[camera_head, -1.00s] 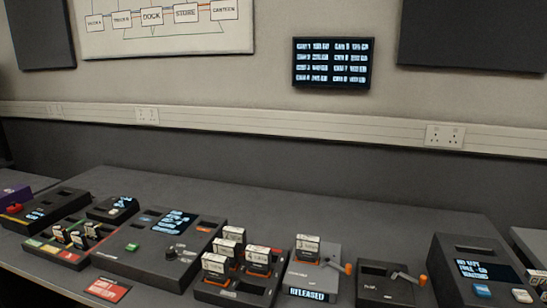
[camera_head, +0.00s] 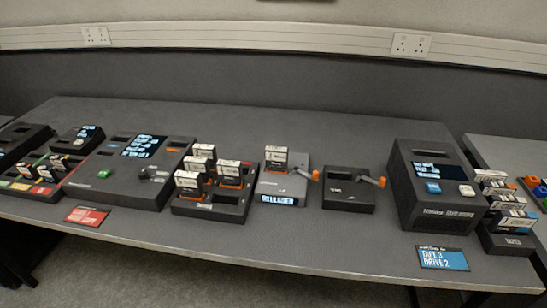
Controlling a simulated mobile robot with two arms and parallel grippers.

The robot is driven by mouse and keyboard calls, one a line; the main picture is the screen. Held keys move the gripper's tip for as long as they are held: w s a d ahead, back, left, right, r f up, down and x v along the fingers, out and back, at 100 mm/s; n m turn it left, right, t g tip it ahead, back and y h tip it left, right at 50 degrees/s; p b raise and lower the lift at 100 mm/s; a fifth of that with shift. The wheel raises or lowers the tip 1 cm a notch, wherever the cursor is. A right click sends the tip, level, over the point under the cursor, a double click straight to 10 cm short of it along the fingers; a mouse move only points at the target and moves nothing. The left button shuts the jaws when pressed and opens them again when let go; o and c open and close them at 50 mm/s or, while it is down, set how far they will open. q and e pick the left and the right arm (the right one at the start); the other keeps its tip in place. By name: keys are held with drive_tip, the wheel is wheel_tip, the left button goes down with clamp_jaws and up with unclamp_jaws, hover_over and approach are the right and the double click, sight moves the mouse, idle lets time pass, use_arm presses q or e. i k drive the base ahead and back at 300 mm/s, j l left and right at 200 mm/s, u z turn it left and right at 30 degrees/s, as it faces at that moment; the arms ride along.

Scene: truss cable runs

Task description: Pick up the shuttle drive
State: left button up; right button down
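Several white-labelled cartridge-like drives stand upright on the table. One (camera_head: 275,157) stands in a grey dock (camera_head: 268,186) with an orange-tipped lever and a lit screen that appears to read "RELEASED". Three others, at the back (camera_head: 203,154), front left (camera_head: 187,182) and right (camera_head: 230,171), stand in a black tray (camera_head: 208,208) with orange parts at their bases. Their labels are too small to read, so I cannot tell which one is the shuttle drive. Neither of my grippers is in view.
A black dock (camera_head: 348,203) with a lever looks empty. A black console (camera_head: 408,187) with a screen stands right of it, a cartridge rack (camera_head: 507,242) beyond. A blue-and-black card (camera_head: 443,257) lies in front. A wide console (camera_head: 125,190) is at left. The table's back strip is clear.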

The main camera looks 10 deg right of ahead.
sight(276, 158)
drive_tip(key=k+l+u, duration=0.1)
drive_tip(key=l+u, duration=0.25)
drive_tip(key=k+l+u, duration=0.1)
drive_tip(key=l+u, duration=0.3)
drive_tip(key=k+l+u, duration=0.15)
drive_tip(key=u, duration=0.2)
